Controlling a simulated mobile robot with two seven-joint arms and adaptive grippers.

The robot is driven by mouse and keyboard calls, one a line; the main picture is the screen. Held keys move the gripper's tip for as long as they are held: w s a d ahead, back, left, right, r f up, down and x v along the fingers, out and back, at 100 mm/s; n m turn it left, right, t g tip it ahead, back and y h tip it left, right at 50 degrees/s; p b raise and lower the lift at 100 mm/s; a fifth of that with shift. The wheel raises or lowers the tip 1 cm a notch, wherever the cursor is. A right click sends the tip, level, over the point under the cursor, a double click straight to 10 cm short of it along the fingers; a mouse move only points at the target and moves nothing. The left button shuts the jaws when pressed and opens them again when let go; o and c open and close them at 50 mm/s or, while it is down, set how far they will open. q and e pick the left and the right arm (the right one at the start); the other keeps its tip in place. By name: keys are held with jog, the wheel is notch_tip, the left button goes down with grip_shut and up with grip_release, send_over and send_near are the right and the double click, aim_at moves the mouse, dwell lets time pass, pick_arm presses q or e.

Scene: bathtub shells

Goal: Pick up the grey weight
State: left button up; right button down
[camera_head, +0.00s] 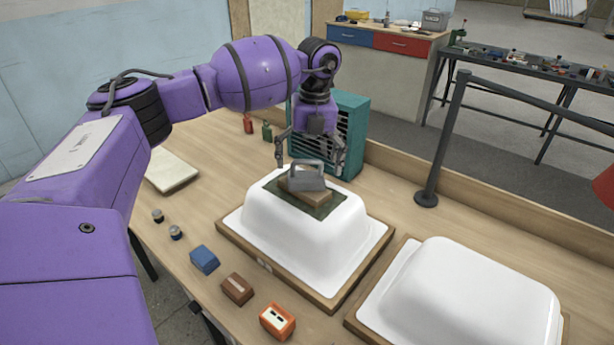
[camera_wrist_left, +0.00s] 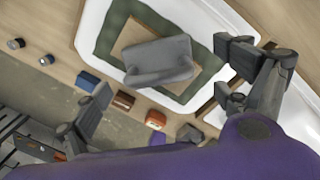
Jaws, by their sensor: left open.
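The grey weight (camera_head: 307,175) has a handle on top and sits on a small wooden board (camera_head: 308,196). The board lies on a dark green mat (camera_head: 329,212) on top of the upturned white tub shell (camera_head: 285,232). My left gripper (camera_head: 308,162) is open above the weight, its fingers spread to either side and slightly behind it. In the left wrist view the weight (camera_wrist_left: 160,60) shows between the two spread fingers, nothing held. Whether a finger touches it cannot be told. My right gripper is not in view.
A second white shell (camera_head: 462,295) stands at the right. A teal slatted box (camera_head: 346,130) stands close behind my gripper. Blue (camera_head: 204,259), brown (camera_head: 237,288) and orange (camera_head: 277,320) blocks lie along the front edge. A dark post (camera_head: 440,150) rises behind.

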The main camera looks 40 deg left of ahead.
aim_at(307, 176)
pick_arm(q)
jog(key=f, duration=0.3)
jog(key=shift+s+a+f, duration=0.1)
jog(key=shift+a+f, duration=0.15)
jog(key=shift+f, duration=0.25)
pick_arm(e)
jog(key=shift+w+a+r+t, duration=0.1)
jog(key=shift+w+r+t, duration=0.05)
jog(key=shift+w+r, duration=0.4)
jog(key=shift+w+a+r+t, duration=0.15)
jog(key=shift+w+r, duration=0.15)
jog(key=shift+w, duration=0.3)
pick_arm(q)
jog(key=c, duration=2.1)
jog(key=shift+r, duration=0.15)
jog(key=shift+c, duration=0.4)
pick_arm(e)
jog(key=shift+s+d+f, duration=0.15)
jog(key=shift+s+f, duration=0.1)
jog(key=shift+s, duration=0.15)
